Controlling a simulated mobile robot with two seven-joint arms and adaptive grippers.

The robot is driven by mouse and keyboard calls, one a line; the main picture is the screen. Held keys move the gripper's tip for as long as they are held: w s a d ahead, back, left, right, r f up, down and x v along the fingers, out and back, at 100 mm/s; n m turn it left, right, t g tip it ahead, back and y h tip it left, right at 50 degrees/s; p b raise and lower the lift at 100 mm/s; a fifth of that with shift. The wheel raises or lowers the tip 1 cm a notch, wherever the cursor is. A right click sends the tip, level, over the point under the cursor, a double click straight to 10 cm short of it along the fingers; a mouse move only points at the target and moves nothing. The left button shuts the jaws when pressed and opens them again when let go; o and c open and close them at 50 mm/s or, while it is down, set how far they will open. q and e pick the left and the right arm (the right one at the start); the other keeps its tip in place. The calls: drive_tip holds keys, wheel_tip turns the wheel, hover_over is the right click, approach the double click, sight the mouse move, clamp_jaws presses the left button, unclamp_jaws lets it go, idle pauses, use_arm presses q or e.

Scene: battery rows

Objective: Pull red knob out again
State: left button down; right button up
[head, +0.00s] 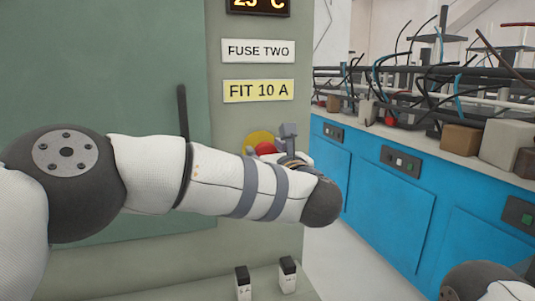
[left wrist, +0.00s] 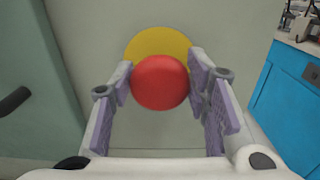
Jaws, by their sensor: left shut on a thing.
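The red knob (left wrist: 160,82) is a round red mushroom head in front of a yellow disc (left wrist: 158,44) on the grey-green cabinet panel. In the left wrist view my left gripper (left wrist: 160,84) has one pad on each side of the knob, shut on it. In the head view the knob (head: 265,148) and the yellow disc (head: 257,138) show above my left forearm, and my left gripper (head: 289,150) is partly hidden behind the wrist. How far the knob stands out from the panel cannot be told. My right gripper is not in view.
Signs reading FUSE TWO (head: 258,50) and FIT 10 A (head: 258,91) are above the knob. A dark door handle (head: 183,110) is to its left. Two black-topped white fuses (head: 243,283) stand on the ledge below. Blue cabinets (head: 400,185) with cluttered equipment are at the right.

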use_arm(q)
drive_tip(key=shift+f, duration=0.15)
drive_tip(key=c, duration=0.9)
unclamp_jaws()
drive_tip(key=shift+o, duration=0.2)
drive_tip(key=v, duration=1.2)
